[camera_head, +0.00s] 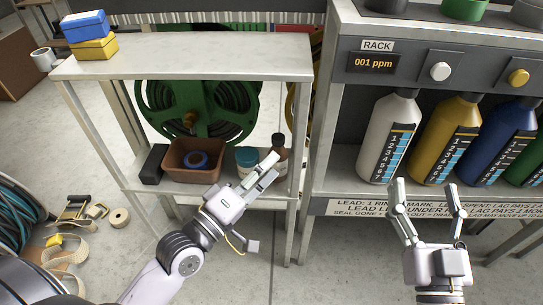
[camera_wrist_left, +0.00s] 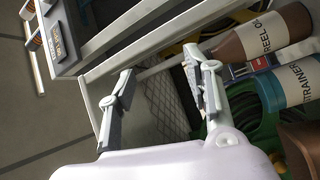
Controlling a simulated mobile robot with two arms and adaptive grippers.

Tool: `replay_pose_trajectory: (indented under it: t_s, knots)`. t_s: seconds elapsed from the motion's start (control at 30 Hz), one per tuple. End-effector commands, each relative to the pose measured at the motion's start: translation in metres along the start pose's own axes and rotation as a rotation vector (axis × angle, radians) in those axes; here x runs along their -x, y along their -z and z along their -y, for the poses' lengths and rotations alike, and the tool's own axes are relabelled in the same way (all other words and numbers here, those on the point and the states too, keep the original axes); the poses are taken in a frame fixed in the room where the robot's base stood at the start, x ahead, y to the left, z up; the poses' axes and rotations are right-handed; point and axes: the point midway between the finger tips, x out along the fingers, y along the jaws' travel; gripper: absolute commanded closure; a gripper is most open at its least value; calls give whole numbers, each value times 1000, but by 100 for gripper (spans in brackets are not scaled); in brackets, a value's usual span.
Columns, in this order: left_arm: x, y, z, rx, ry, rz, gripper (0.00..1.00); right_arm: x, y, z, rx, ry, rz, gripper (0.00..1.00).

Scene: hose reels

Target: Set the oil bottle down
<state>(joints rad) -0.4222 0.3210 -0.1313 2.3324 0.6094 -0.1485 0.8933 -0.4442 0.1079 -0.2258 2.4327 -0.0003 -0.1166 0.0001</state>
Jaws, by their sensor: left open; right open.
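The oil bottle (camera_head: 279,143), brown with a dark cap, stands on the lower shelf of the left rack, partly hidden behind my left gripper (camera_head: 267,170). In the left wrist view the bottle (camera_wrist_left: 262,40) shows its label, which begins "REEL O", at the upper right, outside the jaws. My left gripper (camera_wrist_left: 163,85) is open, with nothing between its fingers. It is close to the bottle; the head view does not show whether they touch. My right gripper (camera_head: 425,190) is open and empty in front of the right rack.
Further left are a brown bin (camera_head: 193,175) with a blue ring and a black box (camera_head: 153,164). A green hose reel (camera_head: 160,112) is behind. Large bottles (camera_head: 388,138) fill the right rack's shelf.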

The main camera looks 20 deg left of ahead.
Motion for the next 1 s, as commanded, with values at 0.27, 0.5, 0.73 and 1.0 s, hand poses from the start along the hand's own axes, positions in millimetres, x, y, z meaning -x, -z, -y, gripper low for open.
replay_pose_trajectory:
  t_s: [0.27,0.5,0.73,1.0]
  knots:
    - [-2,-7,-49,-950,-12,-152,54,0,0,0,0,-1,0,31]
    - [-1,-6,-64,-1263,18,-207,54,0,0,0,0,-1,1,31]
    - [-1,-6,-64,-1274,19,-208,54,0,0,0,0,-1,2,31]
    - [-3,-7,-61,-1271,26,-197,54,-1,-4,1,-1,3,15,31]
